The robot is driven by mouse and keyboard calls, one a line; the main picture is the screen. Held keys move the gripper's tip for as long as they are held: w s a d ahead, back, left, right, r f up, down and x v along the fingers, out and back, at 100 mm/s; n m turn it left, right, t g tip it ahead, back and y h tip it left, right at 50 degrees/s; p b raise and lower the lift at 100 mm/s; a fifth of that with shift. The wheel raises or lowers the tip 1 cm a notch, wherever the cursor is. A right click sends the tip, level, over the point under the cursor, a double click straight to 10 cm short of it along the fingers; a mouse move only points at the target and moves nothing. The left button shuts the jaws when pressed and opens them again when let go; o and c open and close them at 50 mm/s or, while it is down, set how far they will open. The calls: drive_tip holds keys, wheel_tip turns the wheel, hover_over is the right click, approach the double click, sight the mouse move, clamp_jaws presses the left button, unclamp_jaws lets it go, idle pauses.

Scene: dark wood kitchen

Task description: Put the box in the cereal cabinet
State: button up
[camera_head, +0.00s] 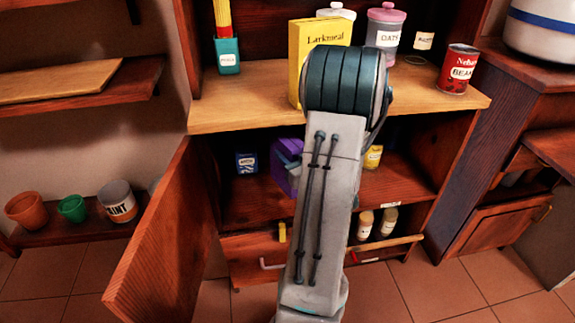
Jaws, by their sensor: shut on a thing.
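A purple box (281,179) is inside the open lower cabinet (240,208), partly hidden behind my arm. My gripper (288,155) shows only as a small blue-grey part against this box, and it is shut on it. My arm hides the rest of the gripper and the box's right side. I cannot tell whether the box touches the shelf. A yellow Larkmeal box (312,42) stands upright on the counter above, partly behind my arm. The wooden cabinet door (160,250) stands swung open at the left.
A small blue container (246,163) stands in the cabinet left of the purple box, and a yellow one (374,157) right of my arm. On the counter (430,97) stand an oats jar (385,27), a red can (458,69) and a pasta holder (227,55).

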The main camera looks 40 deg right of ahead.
drive_tip(key=shift+w+d+f+b, duration=0.15)
drive_tip(key=shift+w+f+b, duration=0.25)
drive_tip(key=shift+f, duration=0.5)
drive_tip(key=shift+w+d+f+b, duration=0.2)
drive_tip(key=shift+w+f+b, duration=0.25)
drive_tip(key=shift+f, duration=0.5)
drive_tip(key=shift+w+d+f+b, duration=0.15)
drive_tip(key=shift+w+f+b, duration=0.25)
drive_tip(key=shift+f, duration=0.5)
drive_tip(key=shift+f, duration=0.1)
drive_tip(key=o, duration=1.3)
drive_tip(key=shift+s, duration=0.15)
drive_tip(key=s, duration=0.4)
drive_tip(key=s+a+p, duration=0.1)
drive_tip(key=s, duration=0.2)
drive_tip(key=s+a+p, duration=0.1)
drive_tip(key=s, duration=0.3)
drive_tip(key=shift+s, duration=0.3)
